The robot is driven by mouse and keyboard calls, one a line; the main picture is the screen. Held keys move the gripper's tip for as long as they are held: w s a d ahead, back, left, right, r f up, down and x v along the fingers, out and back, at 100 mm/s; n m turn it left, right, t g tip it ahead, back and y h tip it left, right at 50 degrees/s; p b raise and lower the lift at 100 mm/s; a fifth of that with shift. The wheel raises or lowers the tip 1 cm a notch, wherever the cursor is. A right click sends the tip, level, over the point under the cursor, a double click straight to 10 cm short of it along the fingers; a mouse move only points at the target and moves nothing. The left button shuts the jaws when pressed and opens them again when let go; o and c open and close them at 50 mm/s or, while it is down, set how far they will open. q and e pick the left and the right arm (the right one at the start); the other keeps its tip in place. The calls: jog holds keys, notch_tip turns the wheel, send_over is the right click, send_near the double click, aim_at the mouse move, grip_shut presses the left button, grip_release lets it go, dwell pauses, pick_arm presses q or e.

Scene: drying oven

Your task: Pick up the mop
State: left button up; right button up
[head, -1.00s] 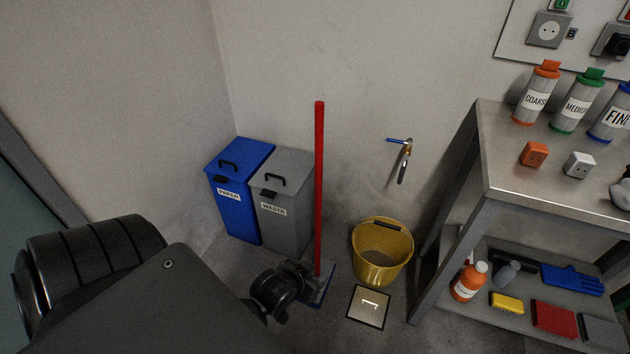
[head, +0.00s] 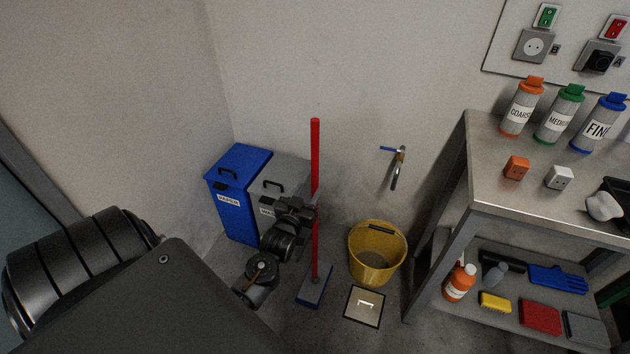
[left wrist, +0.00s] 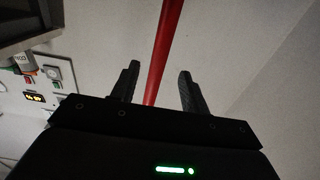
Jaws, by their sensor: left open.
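The mop (head: 315,155) has a red handle and stands upright near the wall. Its flat blue-grey head (head: 314,287) rests on the floor. My left gripper (head: 309,207) is at the middle of the handle, in front of the grey waste bin. In the left wrist view the red handle (left wrist: 165,45) passes between the two spread fingers of the gripper (left wrist: 157,88). The gripper is open, and I cannot tell if either finger touches the handle. My right gripper is not in view.
A blue paper bin (head: 232,208) and a grey waste bin (head: 284,170) stand behind my left arm. A yellow bucket (head: 376,262) is right of the mop, with a floor hatch (head: 364,305) in front. A metal shelf table (head: 485,211) stands at the right.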

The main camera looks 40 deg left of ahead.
aim_at(314, 180)
pick_arm(q)
jog(key=shift+x, duration=3.25)
grip_shut()
jog(key=shift+r, duration=0.2)
